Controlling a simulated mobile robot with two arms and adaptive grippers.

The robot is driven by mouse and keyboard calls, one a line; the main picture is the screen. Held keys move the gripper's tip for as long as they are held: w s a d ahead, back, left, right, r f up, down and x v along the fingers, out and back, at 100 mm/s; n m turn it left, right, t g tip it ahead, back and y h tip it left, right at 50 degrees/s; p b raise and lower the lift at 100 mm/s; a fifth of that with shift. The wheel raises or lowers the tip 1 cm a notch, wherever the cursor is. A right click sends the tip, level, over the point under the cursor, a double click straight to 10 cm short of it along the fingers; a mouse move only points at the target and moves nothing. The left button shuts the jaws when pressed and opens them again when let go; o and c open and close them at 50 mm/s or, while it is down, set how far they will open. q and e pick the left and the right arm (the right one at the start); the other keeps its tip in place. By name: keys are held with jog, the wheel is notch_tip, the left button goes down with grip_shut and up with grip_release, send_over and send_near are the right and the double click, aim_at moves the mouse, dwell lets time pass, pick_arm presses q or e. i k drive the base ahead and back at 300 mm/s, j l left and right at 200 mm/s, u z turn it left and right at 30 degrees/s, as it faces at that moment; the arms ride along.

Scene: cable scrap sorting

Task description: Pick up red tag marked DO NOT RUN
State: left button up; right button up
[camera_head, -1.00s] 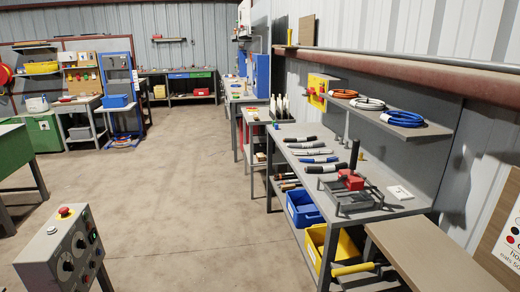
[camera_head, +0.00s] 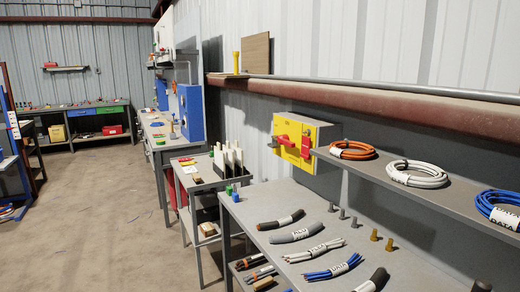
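No tag with readable DO NOT RUN lettering shows. A yellow switch box (camera_head: 283,124) is mounted on the wall right of centre, above the grey bench. It has red parts on its front: one at the middle (camera_head: 284,141) and one towards its right side (camera_head: 306,147). I cannot tell whether either is the red tag. Neither of my grippers is in view.
A grey bench (camera_head: 253,205) holds labelled cable bundles and several small pegs. A wall shelf (camera_head: 378,172) above it carries orange, white and blue cable coils. Smaller benches stand beyond, along the wall. Open floor (camera_head: 105,215) lies to the left.

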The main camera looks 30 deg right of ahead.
aim_at(306, 145)
jog(key=i+j+z, duration=0.15)
jog(key=i+z, duration=0.3)
jog(key=i, duration=0.2)
jog(key=i+j+z, duration=0.45)
jog(key=i, duration=0.15)
jog(key=i+j+z, duration=0.45)
jog(key=i, duration=0.1)
